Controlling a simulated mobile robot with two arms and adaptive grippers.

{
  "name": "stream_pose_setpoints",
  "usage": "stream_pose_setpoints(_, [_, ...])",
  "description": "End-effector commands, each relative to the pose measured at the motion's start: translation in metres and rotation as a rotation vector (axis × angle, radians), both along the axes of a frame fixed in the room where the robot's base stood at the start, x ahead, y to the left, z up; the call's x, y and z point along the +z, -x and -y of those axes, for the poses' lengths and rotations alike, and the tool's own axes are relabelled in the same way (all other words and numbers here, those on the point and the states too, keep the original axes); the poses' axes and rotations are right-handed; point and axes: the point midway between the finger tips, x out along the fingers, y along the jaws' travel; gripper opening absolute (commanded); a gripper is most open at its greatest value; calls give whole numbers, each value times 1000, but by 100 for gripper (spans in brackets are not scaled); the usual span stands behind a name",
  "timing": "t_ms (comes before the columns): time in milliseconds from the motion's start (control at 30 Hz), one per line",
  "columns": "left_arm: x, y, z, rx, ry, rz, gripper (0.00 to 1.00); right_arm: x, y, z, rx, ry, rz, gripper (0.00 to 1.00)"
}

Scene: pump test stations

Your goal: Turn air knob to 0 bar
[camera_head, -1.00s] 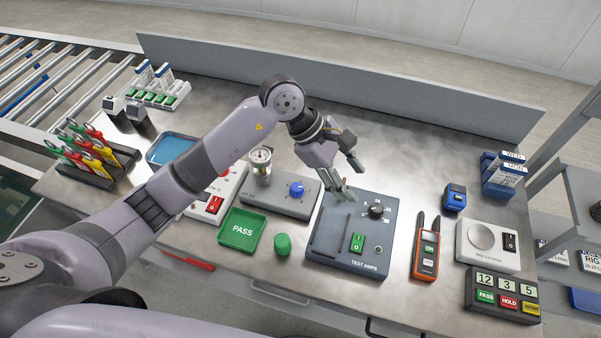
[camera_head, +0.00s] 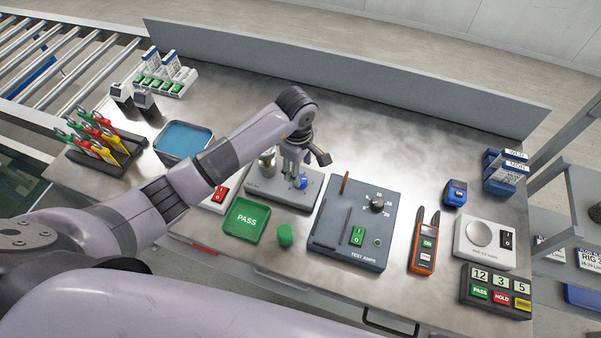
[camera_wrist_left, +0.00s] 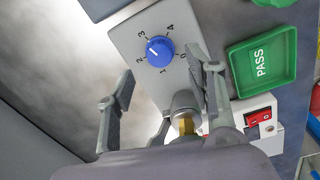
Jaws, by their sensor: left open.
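The blue air knob (camera_head: 300,182) is on a grey regulator box (camera_head: 262,186). In the left wrist view the knob (camera_wrist_left: 160,51) is on a dial marked 0 to 4, its white mark pointing left, roughly between 2 and 3. My left gripper (camera_head: 291,172) is open above the box, its fingers pointing down close by the knob. In the left wrist view, the open fingers (camera_wrist_left: 160,92) are apart, with the knob beyond the gap; I see no contact. The pressure gauge (camera_head: 267,159) is partly hidden by the gripper. My right gripper is not in view.
A green PASS tray (camera_head: 246,219) and a green cap (camera_head: 285,236) lie in front of the box. The TEST AMPS box (camera_head: 337,248) stands to its right. A red-switch unit (camera_head: 219,194) and a blue tray (camera_head: 158,151) are left. Bare bench lies behind.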

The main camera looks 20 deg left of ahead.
Motion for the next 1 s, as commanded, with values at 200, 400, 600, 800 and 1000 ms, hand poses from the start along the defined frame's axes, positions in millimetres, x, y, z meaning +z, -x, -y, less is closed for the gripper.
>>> stream_pose_setpoints(200, [-37, -2, 1, 3, 2, -4, 49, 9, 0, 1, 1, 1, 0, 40])
stream_pose_setpoints(400, [-54, -3, 1, 1, 2, -1, 49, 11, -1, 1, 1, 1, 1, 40])
stream_pose_setpoints(600, [-56, -3, 1, 1, 1, 1, 49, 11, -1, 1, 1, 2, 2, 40])
stream_pose_setpoints(800, [-56, -3, 1, 1, 1, 1, 42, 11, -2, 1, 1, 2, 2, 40])
stream_pose_setpoints(1000, [-56, -3, 1, 1, 1, 1, 29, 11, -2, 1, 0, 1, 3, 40])
